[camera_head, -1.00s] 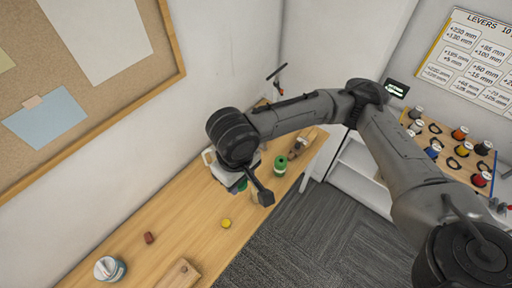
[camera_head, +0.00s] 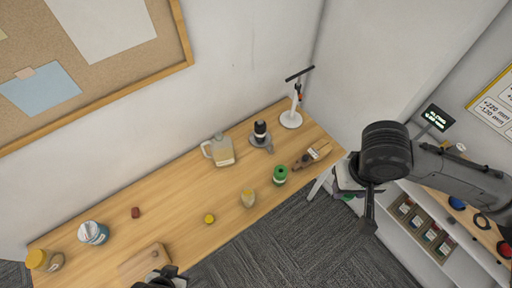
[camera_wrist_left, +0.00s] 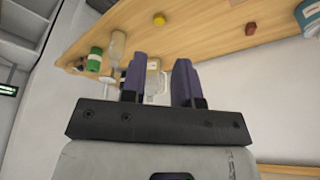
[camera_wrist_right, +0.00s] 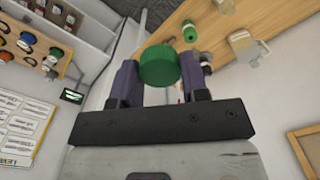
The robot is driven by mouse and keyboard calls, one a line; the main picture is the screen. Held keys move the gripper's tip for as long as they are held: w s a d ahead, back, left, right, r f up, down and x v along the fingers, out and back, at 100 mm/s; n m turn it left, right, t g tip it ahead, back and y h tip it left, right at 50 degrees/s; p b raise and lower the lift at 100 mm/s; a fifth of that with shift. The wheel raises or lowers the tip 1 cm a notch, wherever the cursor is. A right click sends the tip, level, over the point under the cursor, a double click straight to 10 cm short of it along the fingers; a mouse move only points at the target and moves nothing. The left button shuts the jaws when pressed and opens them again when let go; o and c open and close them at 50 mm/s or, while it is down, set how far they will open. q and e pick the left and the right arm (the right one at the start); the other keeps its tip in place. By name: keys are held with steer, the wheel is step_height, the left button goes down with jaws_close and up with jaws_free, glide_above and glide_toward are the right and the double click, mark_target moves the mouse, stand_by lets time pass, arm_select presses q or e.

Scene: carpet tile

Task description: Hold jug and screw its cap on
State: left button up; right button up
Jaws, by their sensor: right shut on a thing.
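The jug (camera_head: 222,153) is a clear, handled container with pale yellow contents, standing upright on the wooden table near the wall. It also shows in the right wrist view (camera_wrist_right: 247,46), and partly beyond my left fingers in the left wrist view (camera_wrist_left: 154,82). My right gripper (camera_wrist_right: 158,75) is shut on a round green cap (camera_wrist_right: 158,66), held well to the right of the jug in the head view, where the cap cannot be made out. My left gripper (camera_wrist_left: 160,62) is open and empty. Only its dark tip (camera_head: 168,275) shows at the head view's bottom edge.
A green-topped jar (camera_head: 280,175), a bottle (camera_head: 248,198), a yellow disc (camera_head: 209,218) and a wooden block (camera_head: 145,262) stand near the table's front. A dark-topped item (camera_head: 261,132) and a white stand (camera_head: 291,118) are right of the jug. Shelves (camera_head: 430,235) stand at right.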

arm_select(q)
steer(key=shift+a+f, duration=0.1)
